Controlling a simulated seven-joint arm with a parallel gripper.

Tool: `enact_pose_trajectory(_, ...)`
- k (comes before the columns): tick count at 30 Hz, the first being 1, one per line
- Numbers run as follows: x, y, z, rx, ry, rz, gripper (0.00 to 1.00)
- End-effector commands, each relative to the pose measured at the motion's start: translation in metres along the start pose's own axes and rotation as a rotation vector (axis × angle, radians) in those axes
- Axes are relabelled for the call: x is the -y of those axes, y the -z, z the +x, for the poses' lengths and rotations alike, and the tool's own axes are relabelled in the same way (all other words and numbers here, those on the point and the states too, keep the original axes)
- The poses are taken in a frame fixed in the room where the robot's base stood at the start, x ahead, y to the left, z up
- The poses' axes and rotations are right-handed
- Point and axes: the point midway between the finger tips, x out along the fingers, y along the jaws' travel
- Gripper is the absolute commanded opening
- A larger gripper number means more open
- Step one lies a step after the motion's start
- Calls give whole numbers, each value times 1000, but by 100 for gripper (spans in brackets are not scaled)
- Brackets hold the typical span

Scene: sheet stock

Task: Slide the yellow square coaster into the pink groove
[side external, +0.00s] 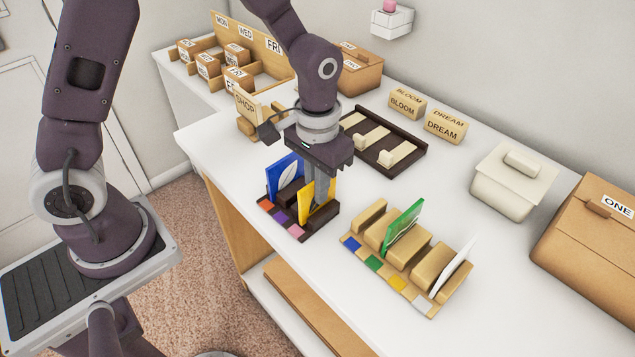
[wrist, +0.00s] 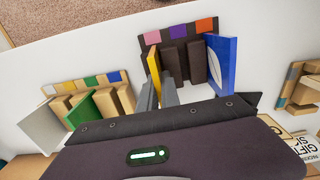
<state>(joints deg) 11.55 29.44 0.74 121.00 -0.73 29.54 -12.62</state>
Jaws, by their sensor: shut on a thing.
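The yellow square coaster (side external: 306,203) stands upright at the dark rack (side external: 322,222), in line with its pink tag (side external: 297,229). In the wrist view the yellow coaster (wrist: 154,70) is edge-on behind the pink tag (wrist: 152,37). My gripper (side external: 318,188) points down and is shut on the coaster; its fingers (wrist: 160,95) also show in the wrist view. The coaster's lower edge is hidden by the rack, so I cannot tell how deep it sits in the pink groove.
A blue coaster (side external: 283,175) stands in the same rack by the orange tag (side external: 267,205). A light wooden rack (side external: 408,255) to the right holds a green coaster (side external: 402,228) and a white one (side external: 456,268). A dark tray (side external: 400,160) with pale pieces lies behind.

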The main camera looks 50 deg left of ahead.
Motion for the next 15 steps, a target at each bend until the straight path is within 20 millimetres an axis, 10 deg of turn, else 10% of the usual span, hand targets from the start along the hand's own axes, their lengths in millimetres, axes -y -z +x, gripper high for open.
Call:
enact_pose_trajectory(13,0,0,7,0,0,0,0)
enact_pose_trajectory(15,0,0,7,0,0,0,19)
